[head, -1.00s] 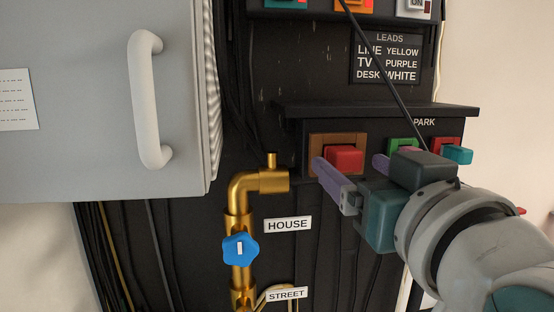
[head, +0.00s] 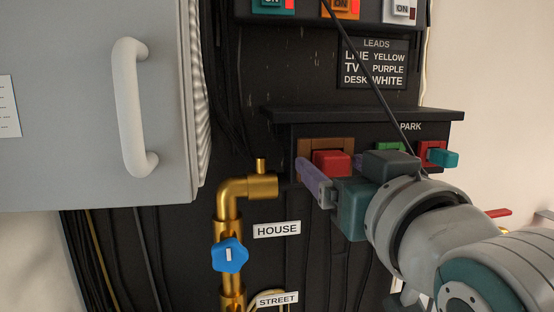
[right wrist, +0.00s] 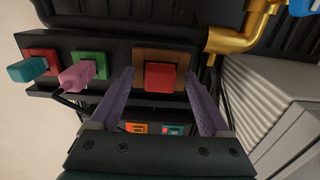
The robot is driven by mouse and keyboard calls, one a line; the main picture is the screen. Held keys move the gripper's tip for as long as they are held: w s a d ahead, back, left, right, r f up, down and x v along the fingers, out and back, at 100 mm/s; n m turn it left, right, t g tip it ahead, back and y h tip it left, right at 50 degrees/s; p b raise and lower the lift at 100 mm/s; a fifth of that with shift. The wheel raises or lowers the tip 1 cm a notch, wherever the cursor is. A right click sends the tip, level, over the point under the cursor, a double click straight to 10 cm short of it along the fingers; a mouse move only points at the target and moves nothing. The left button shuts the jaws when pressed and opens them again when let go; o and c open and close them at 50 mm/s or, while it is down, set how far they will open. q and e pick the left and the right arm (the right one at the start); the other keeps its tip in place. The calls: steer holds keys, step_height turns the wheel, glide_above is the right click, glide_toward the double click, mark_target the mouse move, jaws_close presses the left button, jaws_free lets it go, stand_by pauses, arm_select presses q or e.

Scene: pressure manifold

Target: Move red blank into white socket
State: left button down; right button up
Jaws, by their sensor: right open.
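The red blank (head: 332,162) sits in a brown socket (head: 308,146) on the black park shelf. It also shows in the right wrist view (right wrist: 160,77), between the purple fingers. My right gripper (head: 333,168) is open, with one finger on each side of the red blank; contact with it cannot be told. In the right wrist view, the gripper (right wrist: 159,85) is roughly centred on the blank. A white socket unit (head: 401,10) with an ON label is at the top right, cut by the frame edge. My left gripper is not in view.
Right of the blank are a green socket (head: 390,147) and a red socket with a teal plug (head: 443,157). A pink plug (right wrist: 82,75) is in the green one. A thin dark cable crosses the board. A brass pipe (head: 229,205) and grey cabinet (head: 80,100) stand left.

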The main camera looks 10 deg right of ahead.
mark_target(337, 166)
steer(key=shift+p, duration=0.3)
stand_by(0.6)
jaws_close()
stand_by(0.7)
steer(key=shift+s+r, duration=0.1)
stand_by(0.3)
steer(key=shift+s+p, duration=0.7)
steer(key=shift+s, duration=0.75)
steer(key=shift+s+d+p, duration=0.1)
steer(key=shift+s+p, duration=0.4)
steer(key=shift+s, duration=0.95)
